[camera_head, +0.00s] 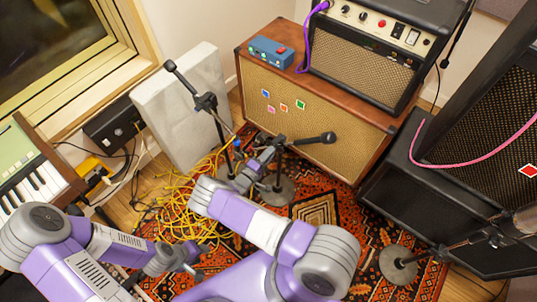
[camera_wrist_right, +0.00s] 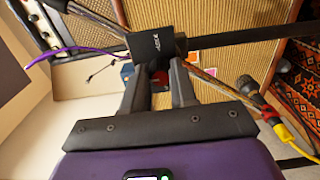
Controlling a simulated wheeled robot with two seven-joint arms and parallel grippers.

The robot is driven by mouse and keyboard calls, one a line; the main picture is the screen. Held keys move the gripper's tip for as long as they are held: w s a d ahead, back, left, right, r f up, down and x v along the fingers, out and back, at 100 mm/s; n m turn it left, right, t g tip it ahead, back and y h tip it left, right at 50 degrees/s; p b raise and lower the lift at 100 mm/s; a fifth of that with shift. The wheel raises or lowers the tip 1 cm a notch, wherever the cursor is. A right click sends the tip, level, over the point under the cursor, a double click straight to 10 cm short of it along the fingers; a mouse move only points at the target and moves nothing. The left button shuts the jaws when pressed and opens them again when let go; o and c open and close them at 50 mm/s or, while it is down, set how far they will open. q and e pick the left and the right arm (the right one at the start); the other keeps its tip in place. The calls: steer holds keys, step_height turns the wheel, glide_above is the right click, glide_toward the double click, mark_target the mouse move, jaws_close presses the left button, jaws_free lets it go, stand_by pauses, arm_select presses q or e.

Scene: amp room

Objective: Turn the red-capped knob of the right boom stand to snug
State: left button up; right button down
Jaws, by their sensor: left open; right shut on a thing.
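A black block (camera_wrist_right: 158,45) sits just beyond the fingertips. My left gripper (camera_head: 190,262) is open and empty, low over the rug.
A third stand's base (camera_head: 398,264) is at the right. Yellow cable (camera_head: 190,205) lies tangled on the floor. An amp cabinet (camera_head: 300,120) is close behind; a keyboard (camera_head: 30,180) is at left.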

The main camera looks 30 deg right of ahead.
steer(key=shift+a, duration=0.1)
stand_by(0.3)
steer(key=c, duration=0.9)
jaws_free()
steer(key=p+v, duration=0.1)
steer(key=v, duration=0.6)
steer(key=shift+a+p, duration=0.25)
steer(key=shift+p, duration=0.05)
steer(key=shift+s+d, duration=0.1)
steer(key=shift+s, duration=0.05)
